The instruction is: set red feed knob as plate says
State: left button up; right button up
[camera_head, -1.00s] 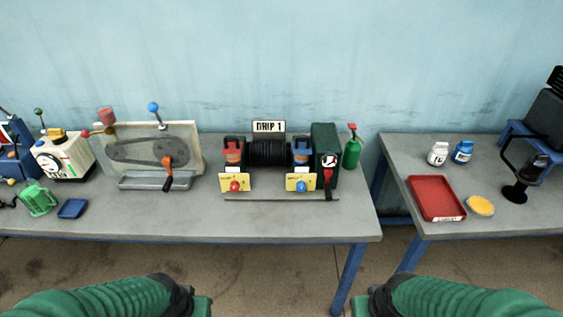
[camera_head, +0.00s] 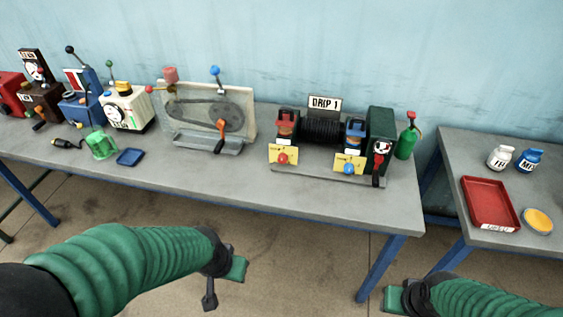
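The red feed knob (camera_head: 283,159) is on a yellow panel at the front left of the drip machine, below a red-capped oiler (camera_head: 286,124). A white plate (camera_head: 325,104) above the machine reads "DRIP 1". A blue knob (camera_head: 348,168) sits on the matching right panel, below a blue-capped oiler (camera_head: 355,133). The yellow panels' small markings are too small to read. My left gripper (camera_head: 222,284) is in front of the bench, well short of the knob. My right gripper (camera_head: 394,298) is low, at the bottom edge. Neither touches anything; their finger opening is unclear.
A dark green box (camera_head: 381,127) with a dial and red lever adjoins the oilers, with a green oil can (camera_head: 407,139) beside it. A belt guard (camera_head: 208,112) stands left. A red tray (camera_head: 489,203) lies on the right bench. The bench's front strip (camera_head: 225,182) is clear.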

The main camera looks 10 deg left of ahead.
aim_at(283, 157)
jog(key=j+u, duration=0.35)
jog(key=i+j+u, duration=0.15)
jog(key=u, duration=0.2)
jog(key=i+j+u, duration=0.1)
jog(key=j+u, duration=0.25)
jog(key=l, duration=0.05)
